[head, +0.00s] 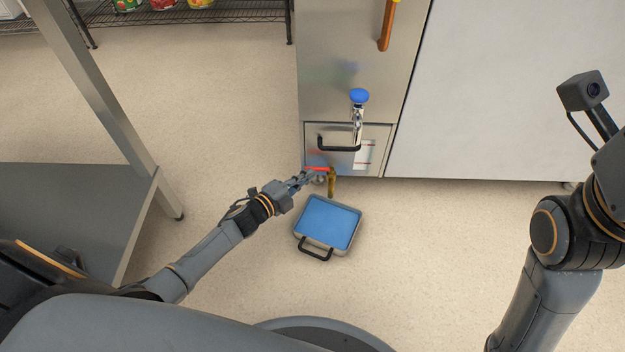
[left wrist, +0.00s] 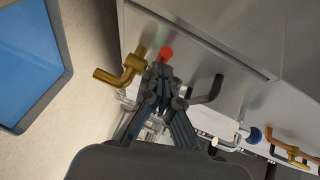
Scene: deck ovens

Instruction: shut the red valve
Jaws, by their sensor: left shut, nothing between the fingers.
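The red valve (head: 316,168) is a red handle low on the front of the steel cabinet, above a brass outlet pipe (head: 332,184). In the left wrist view its red end (left wrist: 166,54) shows just beyond my fingertips, beside the bent brass pipe (left wrist: 122,73). My left gripper (head: 318,177) is shut and empty, close against the handle. I cannot tell whether the fingers touch it. The gripper hides part of the valve. My right arm is at the right edge of the head view, and its fingers are out of the picture.
A blue tray with a black handle (head: 327,222) stands on the floor below the pipe. Above the valve are a black drawer handle (head: 339,148) and a blue-knobbed tap (head: 359,97). A grey table (head: 75,215) stands left. The floor between is clear.

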